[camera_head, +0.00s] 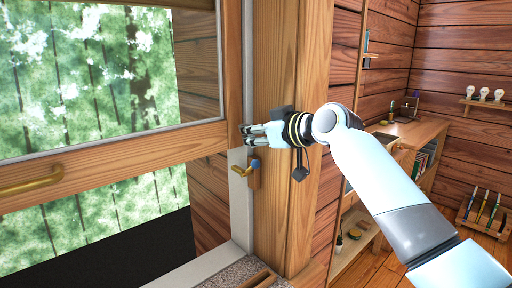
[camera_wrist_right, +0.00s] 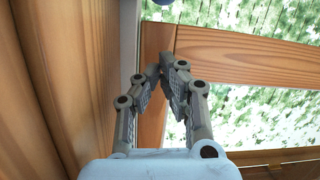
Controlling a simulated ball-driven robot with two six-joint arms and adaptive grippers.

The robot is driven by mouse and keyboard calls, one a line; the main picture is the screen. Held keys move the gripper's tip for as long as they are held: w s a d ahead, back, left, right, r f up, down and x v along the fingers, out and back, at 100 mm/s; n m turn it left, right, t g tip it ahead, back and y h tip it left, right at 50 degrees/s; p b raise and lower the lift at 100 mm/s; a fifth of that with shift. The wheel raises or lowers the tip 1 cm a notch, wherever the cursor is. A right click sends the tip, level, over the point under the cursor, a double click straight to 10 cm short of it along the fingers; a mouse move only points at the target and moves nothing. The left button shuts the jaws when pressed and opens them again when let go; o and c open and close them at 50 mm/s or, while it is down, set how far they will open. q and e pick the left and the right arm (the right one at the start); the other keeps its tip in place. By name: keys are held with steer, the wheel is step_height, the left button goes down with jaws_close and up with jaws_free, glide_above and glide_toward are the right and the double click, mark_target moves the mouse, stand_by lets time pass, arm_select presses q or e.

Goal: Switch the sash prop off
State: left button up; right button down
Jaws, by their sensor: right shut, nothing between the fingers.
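The sash prop (camera_head: 243,171) is a small brass lever with a blue part on the window's right jamb, just below the end of the sash's bottom rail. My right gripper (camera_head: 247,135) is shut and empty, just above the prop and close to the jamb. In the right wrist view its fingertips (camera_wrist_right: 167,72) meet near the wooden sash corner. A blue bit, likely the prop's (camera_wrist_right: 163,2), is cut off at the top edge there. Whether the fingers touch the prop cannot be told. My left gripper is out of view.
The wooden sash (camera_head: 120,160) carries a brass handle (camera_head: 30,181) and is raised, with an opening beneath it. A grey sill (camera_head: 235,270) lies below. A desk (camera_head: 415,132) and shelves stand to the right, beyond my right arm.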

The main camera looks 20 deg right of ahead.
steer(key=f, duration=0.2)
steer(key=shift+s+d+f, duration=0.1)
steer(key=shift+d+f, duration=0.15)
steer(key=shift+f, duration=0.15)
steer(key=shift+s+d+f, duration=0.2)
steer(key=shift+f, duration=0.25)
steer(key=shift+s, duration=0.1)
